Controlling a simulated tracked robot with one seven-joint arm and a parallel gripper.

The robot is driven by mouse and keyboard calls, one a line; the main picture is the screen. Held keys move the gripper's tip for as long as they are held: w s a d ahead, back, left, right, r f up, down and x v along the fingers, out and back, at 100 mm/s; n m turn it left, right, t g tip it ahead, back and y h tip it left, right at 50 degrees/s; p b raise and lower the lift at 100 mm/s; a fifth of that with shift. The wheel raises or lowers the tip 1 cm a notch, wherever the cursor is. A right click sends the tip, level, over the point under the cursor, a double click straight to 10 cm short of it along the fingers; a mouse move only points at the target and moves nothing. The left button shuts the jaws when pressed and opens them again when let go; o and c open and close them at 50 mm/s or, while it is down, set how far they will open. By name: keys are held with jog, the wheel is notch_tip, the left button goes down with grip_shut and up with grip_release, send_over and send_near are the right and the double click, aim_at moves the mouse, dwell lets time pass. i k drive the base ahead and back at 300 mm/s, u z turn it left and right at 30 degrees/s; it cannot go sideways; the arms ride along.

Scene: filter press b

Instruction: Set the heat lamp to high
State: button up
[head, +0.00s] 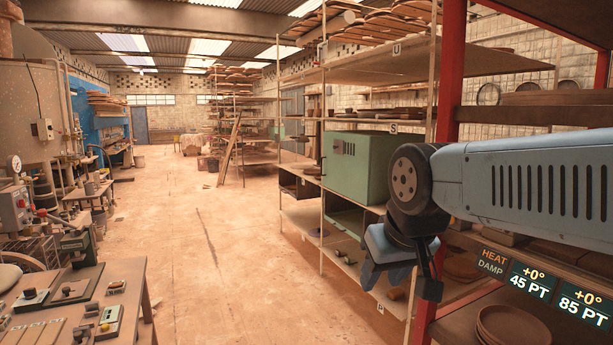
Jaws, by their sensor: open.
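I cannot make out a heat lamp in the head view. My gripper (400,282) hangs from my blue arm at centre right, in front of the shelving. Its jaws are apart and I see nothing between them. It is left of the sign and apart from it.
A workbench (135,290) at lower left carries several small control boxes, including a pale green one (109,326). A red shelf post (451,75) stands close behind my arm. A green cabinet (352,167) sits on the shelving. The floor aisle (215,270) is clear.

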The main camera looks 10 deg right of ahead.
aim_at(301, 138)
jog(key=z, duration=0.05)
jog(key=i, duration=2.7)
jog(key=z, duration=0.5)
jog(key=i, duration=1.15)
jog(key=u, duration=0.35)
jog(key=k, duration=0.95)
jog(key=u, duration=0.35)
